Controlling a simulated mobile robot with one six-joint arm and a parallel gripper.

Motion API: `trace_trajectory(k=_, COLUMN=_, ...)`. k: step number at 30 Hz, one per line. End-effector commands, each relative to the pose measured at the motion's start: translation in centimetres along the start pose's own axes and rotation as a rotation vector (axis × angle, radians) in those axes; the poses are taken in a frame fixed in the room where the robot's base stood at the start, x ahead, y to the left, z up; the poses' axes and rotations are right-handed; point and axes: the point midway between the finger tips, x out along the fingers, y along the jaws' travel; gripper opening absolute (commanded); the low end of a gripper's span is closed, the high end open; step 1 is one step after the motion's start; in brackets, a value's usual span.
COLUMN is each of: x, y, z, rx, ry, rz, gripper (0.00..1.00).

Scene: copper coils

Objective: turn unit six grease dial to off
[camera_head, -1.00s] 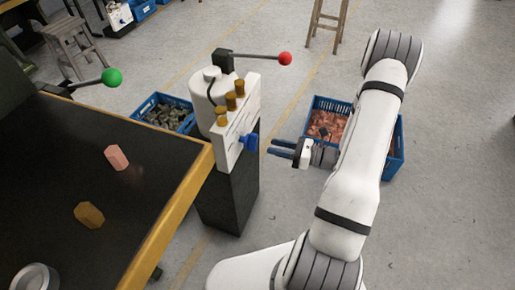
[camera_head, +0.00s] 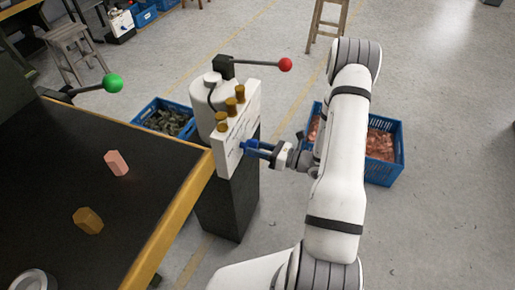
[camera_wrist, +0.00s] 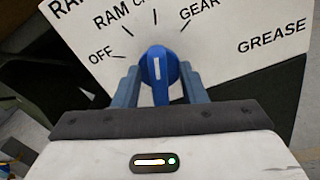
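The blue grease dial (camera_wrist: 158,72) is on a white panel (camera_wrist: 225,45) lettered OFF, RAM, GEAR and GREASE, with another label partly cut off. Its white pointer mark points roughly straight up in the wrist view, toward the cut-off label between RAM and GEAR, away from OFF at the left. My gripper (camera_wrist: 158,82) has one blue finger on each side of the dial, with narrow gaps showing, so it looks open around it. In the head view my gripper (camera_head: 258,149) reaches the panel front (camera_head: 233,150) from the right; the dial is mostly hidden there by the fingers.
Several brass caps (camera_head: 231,106) stand on the panel top. A lever with a red knob (camera_head: 285,65) rises behind it. A dark table with a yellow edge (camera_head: 180,215) is at left. A blue crate of copper pieces (camera_head: 384,178) stands behind my arm.

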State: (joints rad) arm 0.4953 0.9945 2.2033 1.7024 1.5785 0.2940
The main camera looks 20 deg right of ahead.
Motion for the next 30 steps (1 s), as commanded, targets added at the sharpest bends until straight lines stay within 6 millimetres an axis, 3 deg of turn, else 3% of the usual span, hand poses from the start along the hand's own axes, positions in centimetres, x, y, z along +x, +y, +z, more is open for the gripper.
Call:
trace_trajectory(k=2, x=-0.03, y=-0.01, z=0.0, rx=0.0, ry=0.0, rz=0.0, gripper=0.38)
trace_trajectory(k=16, x=-0.09, y=-0.05, z=0.02, rx=-0.001, ry=0.0, rz=-0.002, gripper=0.0)
trace_trajectory(k=30, x=-0.13, y=-0.15, z=-0.18, rx=-0.079, ry=0.0, rz=-0.003, gripper=0.0)
